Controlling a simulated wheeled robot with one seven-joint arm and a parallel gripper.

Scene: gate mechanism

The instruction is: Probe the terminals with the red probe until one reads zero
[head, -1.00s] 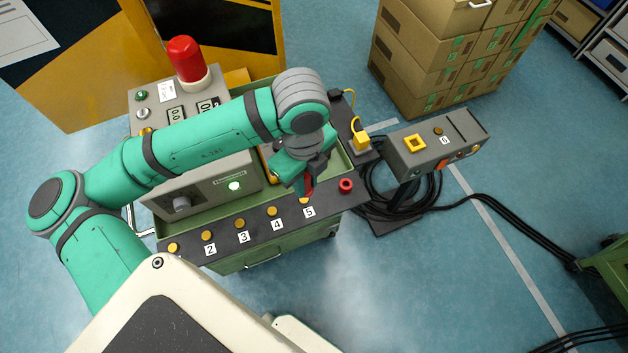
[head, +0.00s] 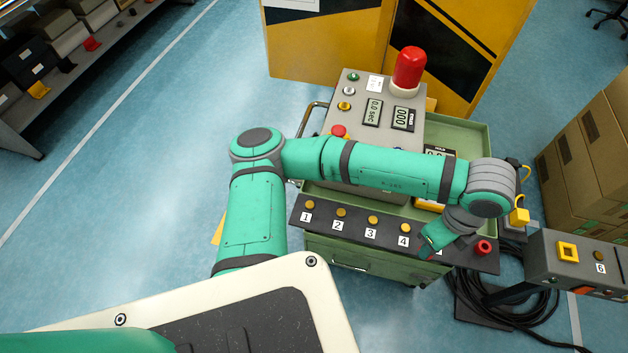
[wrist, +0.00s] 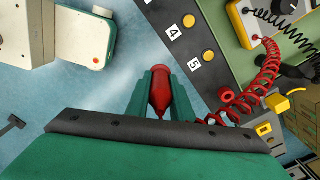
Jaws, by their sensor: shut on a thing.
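My gripper (wrist: 160,84) is shut on the red probe (wrist: 159,92), whose rounded end points away from the wrist. In the head view my gripper (head: 428,248) is over the front edge of the dark terminal strip (head: 325,219), around terminal 5, and hides the probe. Brass terminals 1 (head: 310,204), 2 (head: 341,212), 3 (head: 373,221) and 4 (head: 406,227) are in the open. Terminal 5 (wrist: 208,55) shows in the wrist view, apart from the probe. A yellow meter (wrist: 246,32) connects to a coiled red lead (wrist: 268,72); its reading is hidden.
A red ring holder (head: 483,247) sits at the strip's right end. Terminal 6 (head: 599,256) is on a separate grey box (head: 545,264) at right. Black cables (head: 465,290) lie on the floor. A red beacon (head: 409,68) stands behind, with cardboard boxes (head: 590,150) at far right.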

